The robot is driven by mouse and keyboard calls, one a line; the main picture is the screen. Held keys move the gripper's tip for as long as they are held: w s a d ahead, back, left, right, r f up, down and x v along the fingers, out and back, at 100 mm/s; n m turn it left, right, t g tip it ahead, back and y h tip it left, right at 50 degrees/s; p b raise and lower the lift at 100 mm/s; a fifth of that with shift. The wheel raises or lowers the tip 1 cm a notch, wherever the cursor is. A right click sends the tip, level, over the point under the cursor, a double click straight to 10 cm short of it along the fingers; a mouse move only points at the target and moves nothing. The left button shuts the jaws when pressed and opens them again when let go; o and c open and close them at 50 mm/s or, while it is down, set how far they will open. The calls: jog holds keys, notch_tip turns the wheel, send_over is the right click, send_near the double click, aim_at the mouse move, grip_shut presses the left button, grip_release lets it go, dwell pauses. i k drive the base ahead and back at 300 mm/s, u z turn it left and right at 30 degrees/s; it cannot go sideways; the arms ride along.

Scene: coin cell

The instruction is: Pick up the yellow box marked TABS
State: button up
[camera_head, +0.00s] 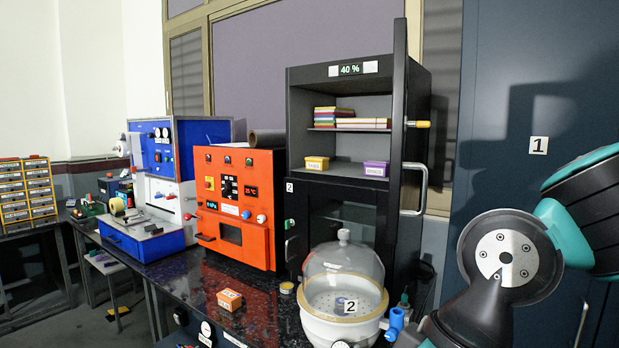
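A small yellow box (316,163) with a white label stands on the lower shelf of the open upper compartment of the black cabinet (300,101), at the left side. The label's print is too small to read surely. A purple box (376,169) stands on the same shelf to its right, with a gap between them. My gripper is not in view; only links of my arm show at the right edge, well away from the yellow box.
The cabinet's door (399,120) stands open at the right of the compartment, its handle (423,188) sticking out. A glass-domed desiccator (343,275) stands in front of the cabinet. An orange oven (238,200) is left of it. A small orange box (230,299) lies on the dark bench.

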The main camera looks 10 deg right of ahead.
aim_at(312, 164)
jog(key=u, duration=1.25)
jog(key=i, duration=3.6)
jog(key=z, duration=0.8)
